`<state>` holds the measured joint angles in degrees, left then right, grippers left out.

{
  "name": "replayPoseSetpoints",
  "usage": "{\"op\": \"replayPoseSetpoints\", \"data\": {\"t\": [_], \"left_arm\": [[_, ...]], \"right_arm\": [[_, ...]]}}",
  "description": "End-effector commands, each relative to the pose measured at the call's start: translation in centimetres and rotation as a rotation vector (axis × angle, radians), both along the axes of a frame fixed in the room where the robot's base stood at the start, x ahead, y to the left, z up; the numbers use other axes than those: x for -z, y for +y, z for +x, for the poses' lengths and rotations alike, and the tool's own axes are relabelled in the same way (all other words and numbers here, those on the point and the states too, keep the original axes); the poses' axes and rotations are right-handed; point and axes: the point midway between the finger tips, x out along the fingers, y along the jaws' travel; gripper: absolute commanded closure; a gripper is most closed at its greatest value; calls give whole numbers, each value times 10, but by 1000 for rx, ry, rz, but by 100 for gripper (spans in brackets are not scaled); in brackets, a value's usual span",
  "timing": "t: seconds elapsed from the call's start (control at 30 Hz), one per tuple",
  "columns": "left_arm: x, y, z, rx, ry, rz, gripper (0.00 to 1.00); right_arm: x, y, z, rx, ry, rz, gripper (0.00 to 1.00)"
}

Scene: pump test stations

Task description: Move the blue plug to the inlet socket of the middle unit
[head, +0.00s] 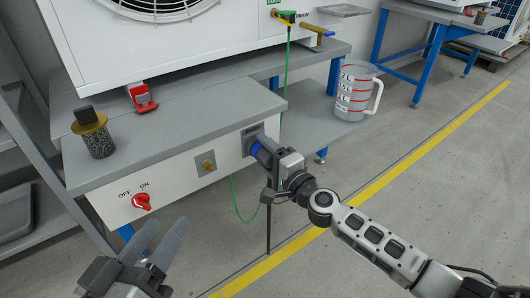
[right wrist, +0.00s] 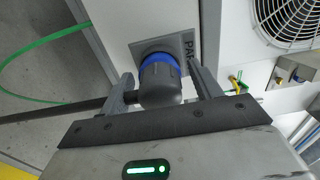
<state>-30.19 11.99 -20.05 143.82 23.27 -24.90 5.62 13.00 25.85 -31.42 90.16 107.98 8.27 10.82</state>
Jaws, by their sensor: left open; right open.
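The blue plug (head: 257,149) sits in a grey square plate (head: 247,136) at the right end of the white bench front. In the head view my right gripper (head: 266,158) hides part of the plug. My left gripper (head: 155,245) is open and empty, low at the left. I cannot identify the middle unit's inlet socket.
The bench front holds a brass fitting (head: 206,163) and a red OFF/ON switch (head: 142,201). A brass-topped cylinder (head: 97,140), a red clamp (head: 142,98) and a measuring jug (head: 354,90) stand nearby. A green cable (head: 287,65) hangs from the large unit. Floor at right is clear.

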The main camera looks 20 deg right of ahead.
Motion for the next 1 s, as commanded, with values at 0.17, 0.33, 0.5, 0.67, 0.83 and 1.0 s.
{"op": "replayPoseSetpoints", "data": {"t": [0.17, 0.33, 0.5, 0.67, 0.83, 1.0], "left_arm": [[0, 0, 0, 1, 0, 0, 51], [-2, -1, 0, 1, 0, 0, 51], [-2, -1, 0, 2, 0, 0, 51], [-2, -1, 0, 2, 0, 0, 51], [-2, -1, 0, 3, 1, 0, 51], [-3, 0, 0, 2, 1, 2, 51]], "right_arm": [[0, 0, 0, 0, 0, 0, 36], [0, 0, 0, 1, 0, 1, 36], [0, 0, 0, 0, 1, 0, 36], [0, 0, 0, 0, 0, 0, 53], [0, 0, 0, 0, 0, 0, 97], [0, -1, -2, 0, 0, 1, 97]]}}
